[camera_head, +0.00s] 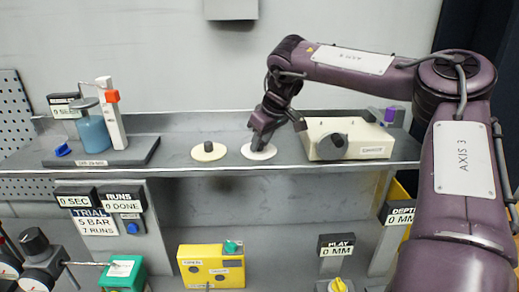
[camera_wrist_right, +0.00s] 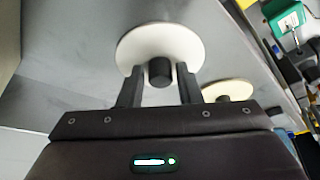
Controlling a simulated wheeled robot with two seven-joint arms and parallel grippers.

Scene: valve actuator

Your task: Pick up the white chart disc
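The white chart disc (camera_head: 262,156) lies flat on the grey shelf, just left of the cream box. My right gripper (camera_head: 259,143) reaches down over it and hides its centre in the head view. In the right wrist view, the white disc (camera_wrist_right: 160,42) has a dark knob (camera_wrist_right: 159,71) in its middle. My right gripper's fingers (camera_wrist_right: 159,82) stand on either side of this knob, with a small gap showing on each side. They are open. My left gripper is not in view.
A cream disc (camera_head: 209,155) with a dark knob lies close to the left on the shelf (camera_head: 300,174). A cream box (camera_head: 365,128) with a dark dial stands close to the right. A blue cylinder device (camera_head: 92,132) stands at the far left.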

